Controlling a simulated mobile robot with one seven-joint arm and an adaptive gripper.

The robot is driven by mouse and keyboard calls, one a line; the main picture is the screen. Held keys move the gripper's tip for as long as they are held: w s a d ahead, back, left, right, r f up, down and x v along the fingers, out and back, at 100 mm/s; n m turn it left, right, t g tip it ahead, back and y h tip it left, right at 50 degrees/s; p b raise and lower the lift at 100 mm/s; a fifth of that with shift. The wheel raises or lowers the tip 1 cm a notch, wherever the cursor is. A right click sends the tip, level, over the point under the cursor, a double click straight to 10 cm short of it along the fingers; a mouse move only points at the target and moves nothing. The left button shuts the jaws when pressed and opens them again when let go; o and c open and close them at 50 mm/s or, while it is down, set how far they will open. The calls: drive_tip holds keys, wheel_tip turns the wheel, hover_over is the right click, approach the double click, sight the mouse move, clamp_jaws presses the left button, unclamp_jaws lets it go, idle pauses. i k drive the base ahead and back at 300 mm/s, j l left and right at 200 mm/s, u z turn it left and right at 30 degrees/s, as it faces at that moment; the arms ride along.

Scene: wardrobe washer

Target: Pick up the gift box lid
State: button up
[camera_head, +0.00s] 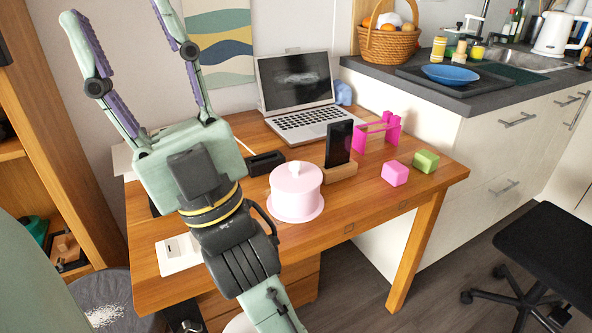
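A round pale pink box (295,204) stands upright on the wooden desk, right of my wrist. A small pink block (395,173) and a green block (426,161) lie farther right on the desk. My gripper (118,10) is at the upper left, its two fingers spread wide and pointing up, with nothing between them. It is raised, apart from the pink box. The fingertips are near or past the top edge of the picture.
The desk (340,215) also holds a laptop (297,92), a phone on a wooden stand (339,148), a magenta rack (378,132), a black tray (265,162) and a white pad (178,254). A kitchen counter stands right, a black stool (550,245) at lower right.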

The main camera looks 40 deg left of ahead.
sight(294, 178)
drive_tip(key=i+l, duration=0.1)
drive_tip(key=l, duration=0.3)
drive_tip(key=i+l, duration=0.1)
drive_tip(key=l, duration=0.25)
drive_tip(key=l+u, duration=0.15)
drive_tip(key=u, duration=0.2)
drive_tip(key=l+u, duration=0.15)
drive_tip(key=u, duration=0.25)
drive_tip(key=l+u, duration=0.15)
drive_tip(key=u, duration=0.75)
